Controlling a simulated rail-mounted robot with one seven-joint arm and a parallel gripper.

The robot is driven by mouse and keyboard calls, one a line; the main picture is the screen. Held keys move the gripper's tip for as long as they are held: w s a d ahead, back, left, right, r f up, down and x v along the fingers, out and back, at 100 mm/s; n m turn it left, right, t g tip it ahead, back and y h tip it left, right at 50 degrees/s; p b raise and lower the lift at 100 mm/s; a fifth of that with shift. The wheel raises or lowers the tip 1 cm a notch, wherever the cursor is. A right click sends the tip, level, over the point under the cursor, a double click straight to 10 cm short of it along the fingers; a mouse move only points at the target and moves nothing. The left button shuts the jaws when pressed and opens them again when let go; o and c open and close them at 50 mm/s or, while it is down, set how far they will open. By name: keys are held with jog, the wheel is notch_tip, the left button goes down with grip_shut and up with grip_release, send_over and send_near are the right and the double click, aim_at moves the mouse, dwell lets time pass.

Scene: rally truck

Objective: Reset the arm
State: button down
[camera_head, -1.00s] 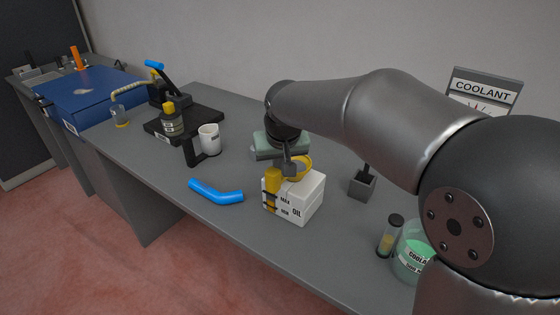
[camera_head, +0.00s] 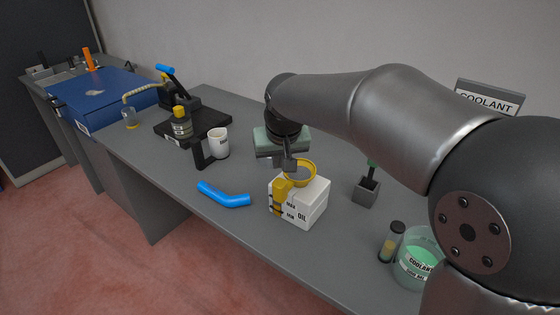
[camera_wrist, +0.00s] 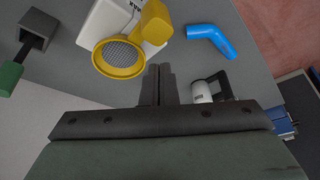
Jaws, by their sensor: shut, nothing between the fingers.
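My gripper (camera_head: 289,163) is at the end of my grey arm, above the middle of the bench. In the wrist view my gripper (camera_wrist: 160,72) has its two fingers together with nothing between them. The white oil box (camera_head: 312,207) stands below and in front of it, with a yellow funnel or strainer (camera_head: 299,172) on top and a yellow part on its side. In the wrist view the yellow strainer (camera_wrist: 118,58) lies just left of the fingertips, apart from them as far as I can tell.
A bent blue hose (camera_head: 223,195) and a white mug (camera_head: 219,143) lie to the left. A black stand with a bottle (camera_head: 182,122) is farther left. A grey holder (camera_head: 366,190), a dark-capped vial (camera_head: 391,240) and a coolant beaker (camera_head: 418,262) stand right. The bench front is mostly clear.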

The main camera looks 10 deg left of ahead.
jog(key=shift+s+r, duration=0.1)
jog(key=shift+r, duration=0.4)
jog(key=shift+f, duration=0.1)
jog(key=s+d+f+m+g, duration=0.1)
jog(key=s+d+f, duration=0.2)
jog(key=s+d, duration=0.4)
jog(key=s+d+f+m+g+h, duration=0.1)
jog(key=s+d+f, duration=0.3)
jog(key=s+d, duration=0.3)
jog(key=s+d+f+m+g, duration=0.1)
jog(key=s+d+f, duration=0.2)
jog(key=s+d, duration=0.4)
jog(key=s, duration=0.4)
jog(key=shift+s+d+f+m+g, duration=0.2)
jog(key=shift+s+f+m+g, duration=0.1)
jog(key=shift+g, duration=0.1)
